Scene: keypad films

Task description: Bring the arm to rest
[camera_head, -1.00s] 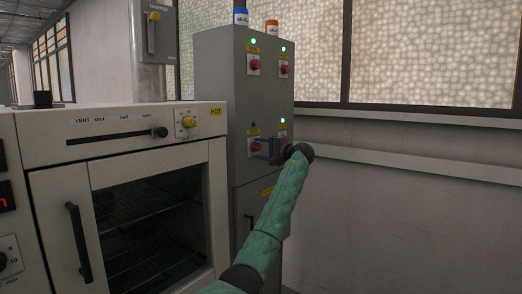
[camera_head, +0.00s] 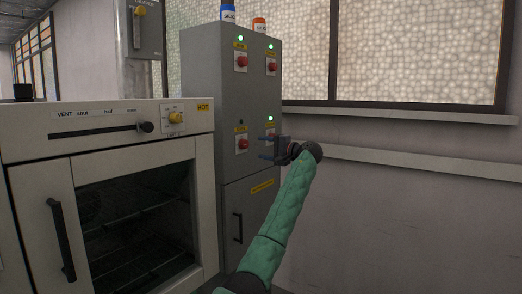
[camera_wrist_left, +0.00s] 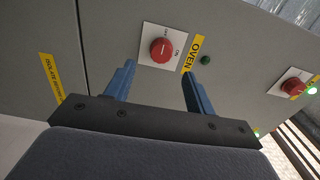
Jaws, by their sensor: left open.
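My left arm (camera_head: 285,220), in a green sleeve, reaches up from the bottom of the head view. Its left gripper (camera_head: 267,147) is open and empty, in front of the grey cabinet (camera_head: 205,85). The blue fingers point at the cabinet, just right of the lower left red knob (camera_head: 242,143), and appear apart from it. In the left wrist view the open fingers (camera_wrist_left: 157,78) stand below this red knob (camera_wrist_left: 162,50), labelled OVEN. The lamp (camera_wrist_left: 205,60) beside it is dark. My right gripper is not in view.
A white oven (camera_head: 110,145) with a glass door and handle stands left of the cabinet. A blue lamp (camera_head: 228,12) and an orange lamp (camera_head: 259,24) sit on the cabinet. Other panel lamps glow green. The wall right of the arm is clear.

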